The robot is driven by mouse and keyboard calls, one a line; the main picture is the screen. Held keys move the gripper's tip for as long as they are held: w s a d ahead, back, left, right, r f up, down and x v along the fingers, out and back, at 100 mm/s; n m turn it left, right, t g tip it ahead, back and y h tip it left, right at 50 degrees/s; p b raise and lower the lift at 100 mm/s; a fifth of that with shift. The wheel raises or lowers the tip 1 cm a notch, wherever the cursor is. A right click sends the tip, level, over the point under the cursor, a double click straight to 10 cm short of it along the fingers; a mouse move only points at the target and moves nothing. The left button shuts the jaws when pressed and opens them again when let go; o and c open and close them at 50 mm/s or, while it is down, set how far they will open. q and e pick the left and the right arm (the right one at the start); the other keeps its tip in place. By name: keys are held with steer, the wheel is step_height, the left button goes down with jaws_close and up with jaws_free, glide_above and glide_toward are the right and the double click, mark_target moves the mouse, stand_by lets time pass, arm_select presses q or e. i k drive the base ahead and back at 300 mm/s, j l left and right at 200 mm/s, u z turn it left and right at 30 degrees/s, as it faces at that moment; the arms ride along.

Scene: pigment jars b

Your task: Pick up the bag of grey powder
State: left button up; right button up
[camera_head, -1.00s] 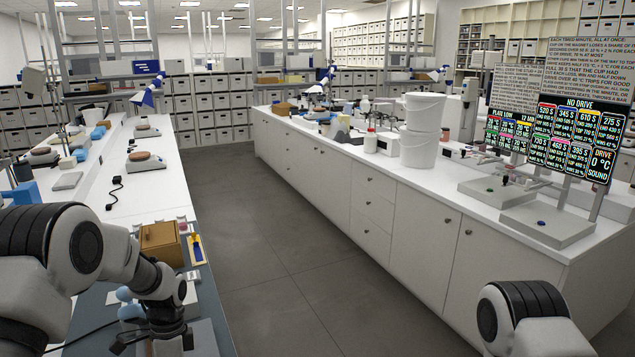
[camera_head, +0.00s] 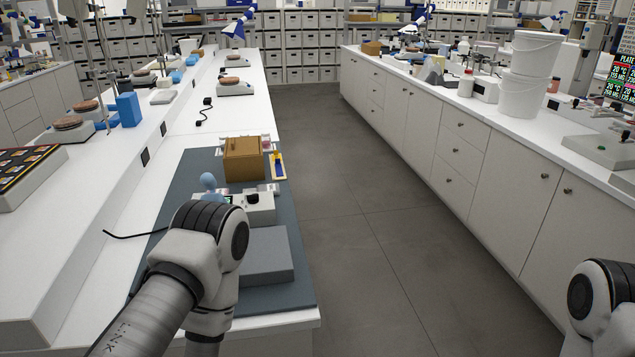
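I cannot make out a bag of grey powder in this view. A flat grey block (camera_head: 265,254) lies on the dark grey mat (camera_head: 292,296) on the left bench, partly behind my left arm. I cannot tell that it is a bag. My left arm crosses the lower left of the picture, over the bench's near end, and its gripper is not in view. Only a rounded joint of my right arm shows at the lower right edge, and its gripper is not in view.
A brown box (camera_head: 244,158) and a blue and yellow item (camera_head: 278,165) stand at the mat's far end. A small white device (camera_head: 260,208) is behind the grey block. A blue block (camera_head: 129,110) stands on the raised shelf. The aisle floor (camera_head: 335,215) is clear.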

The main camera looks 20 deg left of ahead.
mark_target(275, 188)
steer(key=z, duration=1.2)
steer(key=i+l, duration=0.1)
steer(key=i, duration=0.35)
steer(key=i+l, duration=0.1)
steer(key=i, duration=0.35)
steer(key=i+l, duration=0.15)
steer(key=i, duration=0.3)
steer(key=i+j+u, duration=0.25)
steer(key=u, duration=0.2)
steer(key=i+u, duration=0.9)
steer(key=i+l+u, duration=0.15)
steer(key=i+u, duration=0.3)
steer(key=i+j, duration=0.1)
steer(key=i, duration=1.25)
steer(key=i+j, duration=0.15)
steer(key=i, duration=1.15)
steer(key=i+u, duration=0.1)
steer(key=u, duration=0.75)
steer(key=i+l+u, duration=0.15)
steer(key=u, duration=0.75)
steer(key=i+l+u, duration=0.1)
steer(key=u, duration=0.35)
steer(key=l+u, duration=0.25)
steer(key=u, duration=0.15)
steer(key=l+u, duration=0.1)
steer(key=u, duration=0.35)
